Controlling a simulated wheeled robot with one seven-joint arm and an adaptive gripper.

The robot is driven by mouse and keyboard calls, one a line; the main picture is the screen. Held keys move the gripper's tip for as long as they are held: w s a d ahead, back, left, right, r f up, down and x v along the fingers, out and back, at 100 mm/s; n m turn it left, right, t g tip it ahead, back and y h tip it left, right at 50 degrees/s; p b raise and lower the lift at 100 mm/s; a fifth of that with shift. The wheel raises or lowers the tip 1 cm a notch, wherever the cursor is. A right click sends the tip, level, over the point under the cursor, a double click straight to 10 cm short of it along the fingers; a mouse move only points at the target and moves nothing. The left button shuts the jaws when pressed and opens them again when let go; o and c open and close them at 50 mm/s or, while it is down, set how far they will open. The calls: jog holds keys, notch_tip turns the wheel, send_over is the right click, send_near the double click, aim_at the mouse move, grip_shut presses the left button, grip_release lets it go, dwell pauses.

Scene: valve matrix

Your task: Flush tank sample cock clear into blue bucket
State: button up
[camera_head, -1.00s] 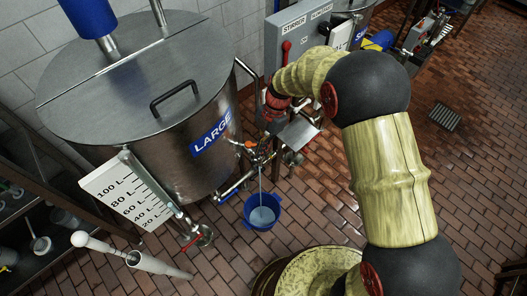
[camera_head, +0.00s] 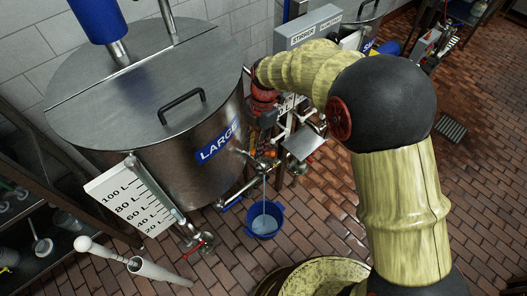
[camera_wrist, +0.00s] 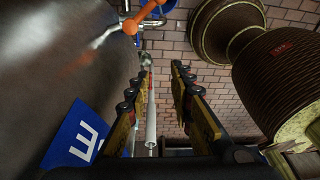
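The large steel tank (camera_head: 175,125) stands at left in the head view with a blue LARGE label (camera_head: 217,142). Small valves and pipework, including the sample outlet (camera_head: 265,168), sit low on its right side. A thin pale stream falls from there into the blue bucket (camera_head: 249,232) on the floor, which holds pale liquid. In the wrist view, an orange valve handle (camera_wrist: 143,17) shows beyond the fingertips, at the upper left. My gripper (camera_wrist: 162,72) is open, with nothing between its fingers, beside the tank wall. In the head view my arm partly hides the gripper.
A level board (camera_head: 130,200) and a red-handled valve (camera_head: 195,247) are at the tank's front. A grey STIRRER box (camera_head: 307,27) stands behind my arm. A white post (camera_head: 160,270) is at lower left. A ribbed brown object (camera_wrist: 265,80) fills the wrist view's right. Brick floor is open at right.

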aim_at(266, 154)
jog(key=shift+o, duration=0.4)
jog(key=shift+s+d+f+m+t, duration=0.15)
jog(key=shift+f+m+t, duration=0.15)
jog(key=shift+f+m, duration=0.1)
jog(key=shift+w+d+f+m+t+h+b, duration=0.3)
jog(key=shift+w+f+m+t+b, duration=0.45)
jog(key=shift+f+m, duration=0.85)
jog(key=shift+w+d+f+m+t+h+b, duration=0.15)
jog(key=shift+w+d+f+m+t+b, duration=0.25)
jog(key=shift+w+f+m, duration=0.85)
jog(key=shift+w+d+f+m+t+h+b, duration=0.3)
jog(key=shift+w+f+m+t, duration=0.4)
jog(key=shift+f+m, duration=1.15)
jog(key=shift+c, duration=1.4)
jog(key=c, duration=0.4)
grip_shut()
